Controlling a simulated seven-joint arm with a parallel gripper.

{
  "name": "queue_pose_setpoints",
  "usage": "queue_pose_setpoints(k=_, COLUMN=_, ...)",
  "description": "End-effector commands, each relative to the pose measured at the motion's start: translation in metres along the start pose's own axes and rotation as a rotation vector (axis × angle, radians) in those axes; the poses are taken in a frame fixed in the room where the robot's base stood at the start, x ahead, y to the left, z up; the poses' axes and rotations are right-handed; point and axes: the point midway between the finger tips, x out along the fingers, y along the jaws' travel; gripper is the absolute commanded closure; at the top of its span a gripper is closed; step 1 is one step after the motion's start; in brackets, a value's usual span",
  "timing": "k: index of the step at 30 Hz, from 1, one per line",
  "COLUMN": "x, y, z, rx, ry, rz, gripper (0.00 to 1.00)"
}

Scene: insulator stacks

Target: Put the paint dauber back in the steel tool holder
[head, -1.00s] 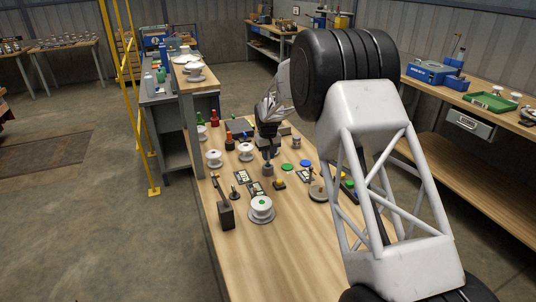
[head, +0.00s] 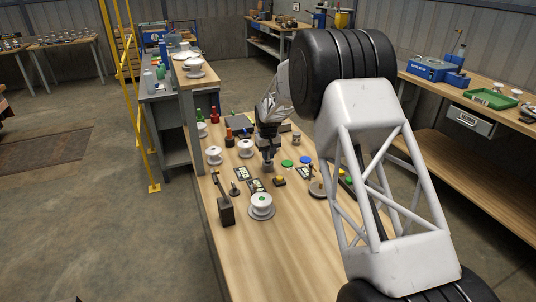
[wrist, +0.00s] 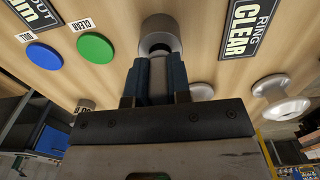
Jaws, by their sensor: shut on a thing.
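The steel tool holder (wrist: 172,26) is a short grey cylinder with a dark round opening, just beyond the fingertips in the wrist view. The dauber's far end lines up with the opening; I cannot tell how far inside it is. In the head view my gripper (head: 267,160) points down over the middle of the bench, where dauber and holder are too small to tell apart.
A green disc (wrist: 95,48) and a blue disc (wrist: 43,57) lie beside the holder. White insulators (head: 262,206) stand on the wooden bench (head: 262,260). A dark block with an upright handle (head: 226,211) is at the front left. The bench's front is clear.

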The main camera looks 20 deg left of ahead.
Motion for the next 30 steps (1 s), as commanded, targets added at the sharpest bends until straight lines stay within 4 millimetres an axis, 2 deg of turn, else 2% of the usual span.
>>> queue_pose_setpoints(k=17, x=0.0104, y=0.0000, z=0.0001, rx=0.000, ry=0.000, rz=0.000, gripper=1.00)
queue_pose_setpoints(k=18, x=0.0101, y=0.0000, z=0.0001, rx=0.000, ry=0.000, rz=0.000, gripper=0.77)
queue_pose_setpoints(k=23, x=0.0100, y=-0.0001, z=0.0001, rx=0.000, ry=0.000, rz=0.000, gripper=0.53)
queue_pose_setpoints(k=30, x=0.0100, y=0.0000, z=0.0002, rx=0.000, ry=0.000, rz=0.000, gripper=0.52)
